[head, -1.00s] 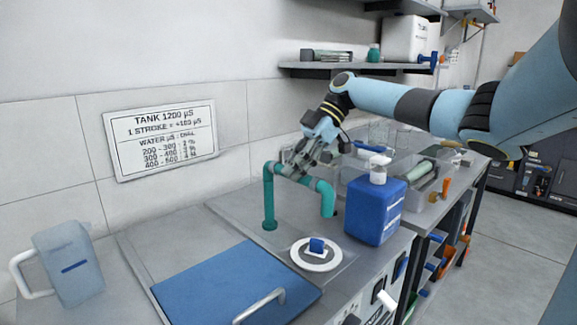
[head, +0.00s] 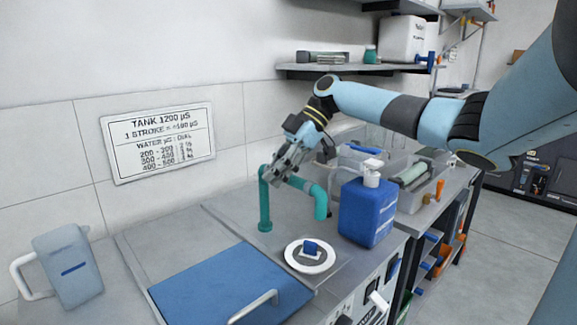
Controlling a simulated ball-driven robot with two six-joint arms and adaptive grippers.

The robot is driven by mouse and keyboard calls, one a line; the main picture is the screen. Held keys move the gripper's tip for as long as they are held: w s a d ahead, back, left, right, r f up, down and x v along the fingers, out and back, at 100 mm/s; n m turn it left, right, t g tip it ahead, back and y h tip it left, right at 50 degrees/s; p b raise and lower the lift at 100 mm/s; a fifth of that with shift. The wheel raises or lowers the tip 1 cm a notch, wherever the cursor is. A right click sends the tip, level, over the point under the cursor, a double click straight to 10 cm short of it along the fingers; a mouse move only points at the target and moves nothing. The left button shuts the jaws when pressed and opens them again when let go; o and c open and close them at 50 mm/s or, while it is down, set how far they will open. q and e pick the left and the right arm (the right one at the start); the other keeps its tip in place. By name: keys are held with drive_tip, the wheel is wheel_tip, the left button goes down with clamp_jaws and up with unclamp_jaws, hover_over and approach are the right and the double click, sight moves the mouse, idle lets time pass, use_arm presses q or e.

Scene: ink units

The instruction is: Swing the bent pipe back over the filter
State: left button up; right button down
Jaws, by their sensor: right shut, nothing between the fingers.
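The teal bent pipe (head: 264,205) rises from the grey deck, runs across to the right and turns down at its outlet end (head: 321,205). The outlet hangs behind the filter, towards the blue bottle. The filter (head: 310,258) appears as a white-rimmed round port with a blue piece in its middle, and its top is uncovered. My right gripper (head: 281,176) is shut with nothing in its fingers. It is by the top of the pipe, near the bend above the upright; whether it touches the pipe I cannot tell. My left gripper is not in view.
The blue bottle (head: 368,212) with a white cap stands right of the pipe outlet. A blue lid (head: 225,285) with a metal handle lies in front. Clear bins (head: 425,192) stand behind the bottle. A shelf (head: 350,69) hangs above.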

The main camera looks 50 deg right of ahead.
drive_tip(key=b+v, duration=0.1)
drive_tip(key=v, duration=0.2)
drive_tip(key=w+b+v, duration=0.1)
drive_tip(key=v, duration=0.5)
drive_tip(key=shift+w+d+r+b, duration=0.15)
drive_tip(key=shift+d+r+b, duration=0.15)
drive_tip(key=shift+b, duration=0.1)
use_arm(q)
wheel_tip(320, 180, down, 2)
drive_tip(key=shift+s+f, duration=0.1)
use_arm(e)
drive_tip(key=shift+d+r, duration=0.1)
drive_tip(key=shift+r, duration=0.1)
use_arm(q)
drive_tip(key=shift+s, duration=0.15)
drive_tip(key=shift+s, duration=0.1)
